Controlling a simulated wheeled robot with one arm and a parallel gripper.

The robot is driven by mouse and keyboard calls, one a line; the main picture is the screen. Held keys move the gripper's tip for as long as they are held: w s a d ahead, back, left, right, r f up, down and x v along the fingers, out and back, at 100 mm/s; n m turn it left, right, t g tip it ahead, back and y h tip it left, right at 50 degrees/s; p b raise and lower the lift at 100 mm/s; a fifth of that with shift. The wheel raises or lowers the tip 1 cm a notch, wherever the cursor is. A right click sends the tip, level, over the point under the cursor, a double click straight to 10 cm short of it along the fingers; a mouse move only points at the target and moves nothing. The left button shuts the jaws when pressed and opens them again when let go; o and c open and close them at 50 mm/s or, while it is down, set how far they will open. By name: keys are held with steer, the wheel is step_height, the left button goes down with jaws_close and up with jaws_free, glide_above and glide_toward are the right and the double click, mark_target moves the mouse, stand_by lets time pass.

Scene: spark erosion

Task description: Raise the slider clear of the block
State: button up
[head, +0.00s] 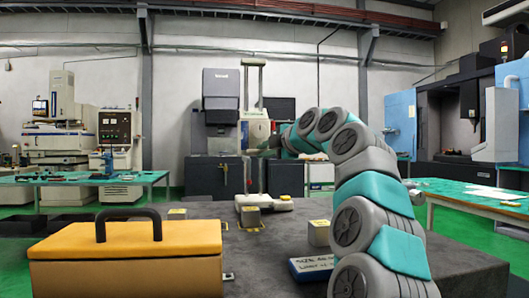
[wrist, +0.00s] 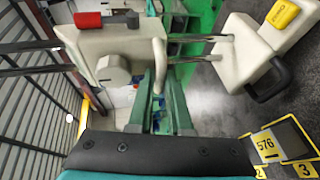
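A height gauge stands on the dark table. Its cream base (head: 249,200) is low, and twin rods rise from it. The cream slider (head: 254,128) sits well up the rods in the head view. In the wrist view the slider (wrist: 120,50) is large, with a round knob and a red part; the rods (wrist: 205,48) run to the base (wrist: 238,62) at right. My gripper's green fingers (wrist: 160,80) reach the slider's edge, narrowly apart. Their contact is unclear.
A yellow toolbox (head: 125,258) fills the near left of the table. Another small block (head: 319,234) and a white-and-blue box with writing (head: 312,268) are at the right, near my arm. A black handle (wrist: 268,80) sticks out from the gauge base.

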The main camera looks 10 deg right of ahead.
steer(key=o, duration=0.4)
steer(key=shift+s, duration=0.1)
steer(key=b+v, duration=0.1)
steer(key=v, duration=0.6)
steer(key=shift+s+b, duration=0.25)
steer(key=shift+b, duration=0.05)
steer(key=shift+d, duration=0.15)
